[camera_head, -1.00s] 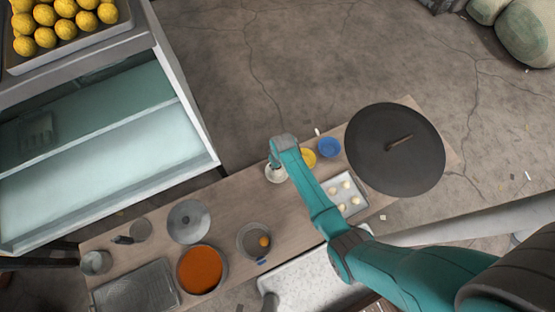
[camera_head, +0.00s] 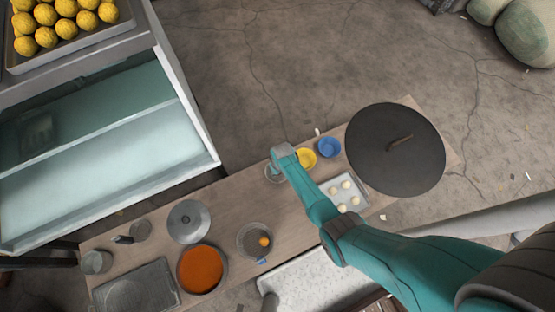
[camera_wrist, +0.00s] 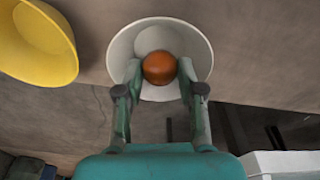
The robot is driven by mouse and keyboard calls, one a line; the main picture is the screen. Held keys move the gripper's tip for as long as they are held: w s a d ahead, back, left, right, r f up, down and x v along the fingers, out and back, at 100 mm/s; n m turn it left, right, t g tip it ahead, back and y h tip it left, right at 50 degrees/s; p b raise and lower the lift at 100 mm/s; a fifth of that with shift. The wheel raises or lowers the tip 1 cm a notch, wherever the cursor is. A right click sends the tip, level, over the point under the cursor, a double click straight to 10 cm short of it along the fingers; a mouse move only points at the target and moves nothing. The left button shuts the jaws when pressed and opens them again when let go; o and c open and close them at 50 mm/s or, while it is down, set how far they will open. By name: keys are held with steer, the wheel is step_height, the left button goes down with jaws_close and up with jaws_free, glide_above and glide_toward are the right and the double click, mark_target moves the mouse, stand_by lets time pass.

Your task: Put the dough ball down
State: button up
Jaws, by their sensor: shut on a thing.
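My gripper (camera_wrist: 158,76) is shut on an orange-brown dough ball (camera_wrist: 158,68), with one finger on each side of it. In the wrist view the ball appears in front of the inside of a white bowl (camera_wrist: 196,45). I cannot tell whether the ball touches the bowl. In the head view my gripper (camera_head: 274,168) is over the far edge of the table, left of the yellow bowl. There my arm hides the ball and much of the white bowl.
A yellow bowl (camera_wrist: 40,45) stands beside the white one, with a blue bowl (camera_head: 329,147) further right. A tray (camera_head: 358,204) of pale dough balls, a pan (camera_head: 242,252) and an orange-filled pot (camera_head: 201,269) share the table. A large dark lid (camera_head: 395,170) lies at right.

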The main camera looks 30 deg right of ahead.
steer(key=o, duration=0.9)
steer(key=shift+r, duration=0.1)
steer(key=shift+r, duration=3.45)
